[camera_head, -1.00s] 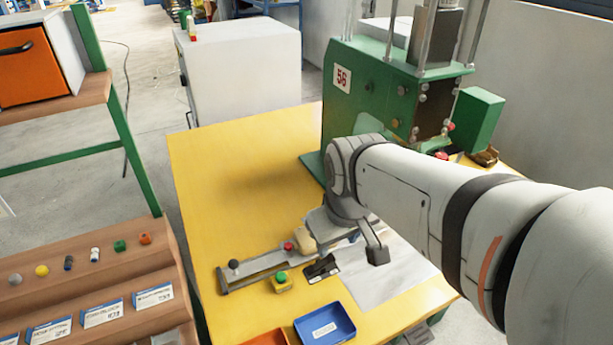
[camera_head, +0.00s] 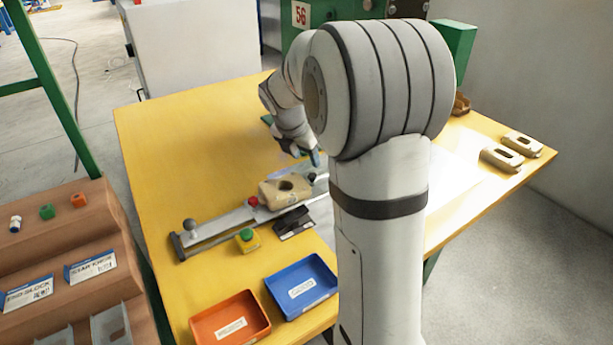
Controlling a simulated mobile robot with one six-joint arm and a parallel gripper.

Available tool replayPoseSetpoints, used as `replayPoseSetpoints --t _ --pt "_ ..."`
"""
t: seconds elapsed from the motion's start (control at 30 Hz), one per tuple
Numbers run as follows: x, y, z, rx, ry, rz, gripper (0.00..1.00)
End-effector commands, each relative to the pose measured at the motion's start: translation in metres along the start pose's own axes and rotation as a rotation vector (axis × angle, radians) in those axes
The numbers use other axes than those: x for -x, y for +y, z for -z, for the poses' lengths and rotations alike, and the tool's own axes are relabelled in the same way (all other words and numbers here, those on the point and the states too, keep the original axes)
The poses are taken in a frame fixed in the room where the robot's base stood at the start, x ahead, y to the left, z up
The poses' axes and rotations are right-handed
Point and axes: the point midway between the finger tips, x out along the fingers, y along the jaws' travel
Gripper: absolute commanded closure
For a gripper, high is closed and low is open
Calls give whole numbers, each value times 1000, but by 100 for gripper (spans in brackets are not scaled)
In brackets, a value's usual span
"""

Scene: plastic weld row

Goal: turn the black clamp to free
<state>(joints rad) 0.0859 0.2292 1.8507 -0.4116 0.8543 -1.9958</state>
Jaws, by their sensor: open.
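A long grey metal fixture (camera_head: 222,229) lies across the yellow table. A beige block (camera_head: 270,193) with a dark round recess sits on it, with a red knob (camera_head: 253,201) at the block's left end. A small dark-and-grey piece (camera_head: 312,178) shows at the block's right end. It may be the black clamp, but it is too small to tell its turn. A separate black object (camera_head: 293,223) lies in front of the fixture. My gripper (camera_head: 303,155) is open, just behind the block's right end and apart from it. My arm hides part of the fixture's right side.
A dark ball knob (camera_head: 190,225) stands at the fixture's left end. A green button on a yellow box (camera_head: 248,240), an orange tray (camera_head: 230,318) and a blue tray (camera_head: 302,286) are in front. The green press (camera_head: 322,12) stands behind. The table's left rear is clear.

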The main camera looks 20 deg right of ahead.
Motion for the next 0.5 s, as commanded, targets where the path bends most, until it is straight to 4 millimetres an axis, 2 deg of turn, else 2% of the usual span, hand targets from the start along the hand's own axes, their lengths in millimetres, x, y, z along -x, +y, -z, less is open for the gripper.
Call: replayPoseSetpoints --t 0.3,0.5 --pt "-50 -1 1 2 3 2 55" --pt "-71 -1 0 0 2 1 55"
